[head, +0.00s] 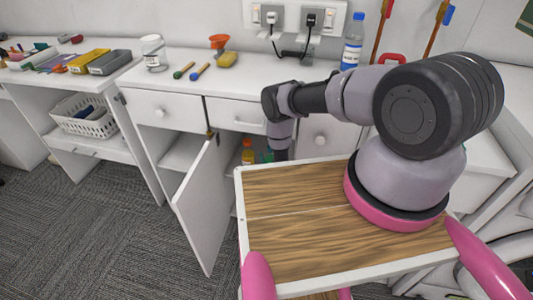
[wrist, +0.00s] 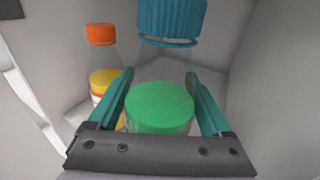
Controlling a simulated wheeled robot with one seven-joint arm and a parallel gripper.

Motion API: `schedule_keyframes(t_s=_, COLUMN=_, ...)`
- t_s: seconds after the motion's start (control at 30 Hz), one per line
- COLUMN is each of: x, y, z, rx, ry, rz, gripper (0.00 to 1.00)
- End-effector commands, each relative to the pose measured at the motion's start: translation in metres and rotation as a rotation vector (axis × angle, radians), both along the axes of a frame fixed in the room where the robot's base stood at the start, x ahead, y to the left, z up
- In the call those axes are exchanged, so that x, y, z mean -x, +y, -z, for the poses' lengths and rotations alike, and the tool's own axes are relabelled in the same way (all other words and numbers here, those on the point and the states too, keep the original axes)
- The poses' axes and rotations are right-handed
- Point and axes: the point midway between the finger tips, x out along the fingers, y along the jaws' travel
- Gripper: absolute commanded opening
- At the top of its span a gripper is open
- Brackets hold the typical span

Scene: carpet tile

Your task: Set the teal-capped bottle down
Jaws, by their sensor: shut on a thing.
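The teal-capped bottle (wrist: 172,22) stands roughly upright between my fingers in the wrist view, with a clear body and green contents inside. My gripper (wrist: 160,78) is shut on its body, one finger on each side. It is inside the open cupboard, where a bit of green shows in the head view (head: 267,156). The bottle's base is hidden by my gripper, so I cannot tell whether it touches the cupboard floor. In the head view my gripper is mostly hidden behind my own tray and arm.
An orange-capped bottle (wrist: 103,75) with yellow contents stands close by on the left; it also shows in the head view (head: 248,152). The cupboard's pale walls are near on both sides. The open cupboard door (head: 203,205) swings out at the left. A blue-capped bottle (head: 352,42) stands on the counter.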

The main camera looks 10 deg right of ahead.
Motion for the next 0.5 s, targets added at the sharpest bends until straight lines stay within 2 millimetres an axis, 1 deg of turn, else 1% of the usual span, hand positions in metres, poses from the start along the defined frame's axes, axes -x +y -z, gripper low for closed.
schedule_keyframes(t_s=0.03, x=-0.012, y=0.001, z=-0.002, rx=-0.002, ry=-0.006, rz=0.001, gripper=0.00)
schedule_keyframes(t_s=0.13, x=-0.029, y=0.002, z=-0.001, rx=-0.001, ry=-0.004, rz=0.001, gripper=0.00)
schedule_keyframes(t_s=0.2, x=-0.037, y=0.002, z=-0.001, rx=-0.002, ry=-0.003, rz=0.001, gripper=0.00)
schedule_keyframes(t_s=0.37, x=-0.048, y=0.003, z=-0.001, rx=0.000, ry=-0.003, rz=0.001, gripper=0.00)
schedule_keyframes(t_s=0.47, x=-0.063, y=0.004, z=-0.002, rx=-0.002, ry=-0.005, rz=0.000, gripper=0.00)
schedule_keyframes(t_s=0.5, x=-0.062, y=0.005, z=0.008, rx=0.001, ry=0.000, rz=-0.001, gripper=0.00)
